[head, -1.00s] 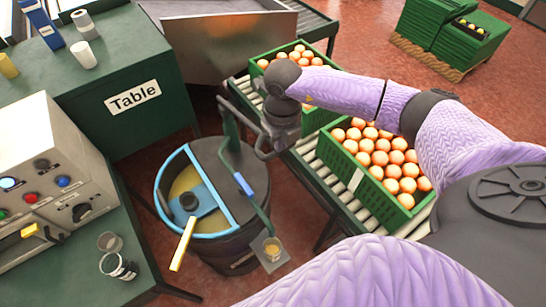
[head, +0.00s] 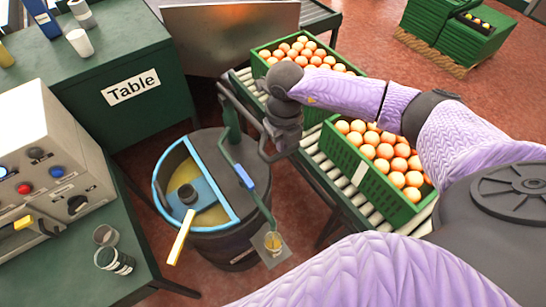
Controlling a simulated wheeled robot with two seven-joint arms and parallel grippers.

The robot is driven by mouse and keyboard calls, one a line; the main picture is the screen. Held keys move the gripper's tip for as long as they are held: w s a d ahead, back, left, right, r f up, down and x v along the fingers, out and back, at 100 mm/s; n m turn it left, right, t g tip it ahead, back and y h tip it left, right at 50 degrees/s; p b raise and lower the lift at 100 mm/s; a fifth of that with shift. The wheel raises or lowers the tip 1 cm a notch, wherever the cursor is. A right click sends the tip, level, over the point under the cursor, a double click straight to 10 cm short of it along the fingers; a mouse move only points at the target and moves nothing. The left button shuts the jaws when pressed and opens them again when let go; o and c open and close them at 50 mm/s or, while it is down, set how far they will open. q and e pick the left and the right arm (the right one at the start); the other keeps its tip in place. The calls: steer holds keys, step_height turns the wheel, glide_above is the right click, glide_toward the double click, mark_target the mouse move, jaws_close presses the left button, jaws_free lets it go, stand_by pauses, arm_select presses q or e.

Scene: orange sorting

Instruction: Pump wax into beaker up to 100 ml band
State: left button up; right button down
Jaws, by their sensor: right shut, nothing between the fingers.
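A dark drum (head: 228,238) with a blue rim stands in the middle, its open half showing yellowish wax (head: 212,215). A pump lever (head: 240,112) rises at the drum's back right. A pipe with a blue section (head: 244,177) slopes down to the beaker (head: 273,244). The small clear beaker stands on a plate at the drum's front right and holds amber wax; its bands are too small to read. My right gripper (head: 268,152) is shut and empty, at the lower end of the lever; its fingertips are partly hidden and contact is unclear. My left gripper is out of view.
Green crates of oranges (head: 352,173) sit on a roller conveyor (head: 329,180) right of the drum. A control box (head: 45,160) and two small cups (head: 113,260) are on the left bench. A yellow handle (head: 180,238) sticks out over the drum's front.

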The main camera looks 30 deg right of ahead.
step_height(320, 180, down, 10)
steer(key=b, duration=0.7)
step_height(320, 180, up, 16)
steer(key=p, duration=1.4)
steer(key=shift+r, duration=0.25)
steer(key=shift+f, duration=0.25)
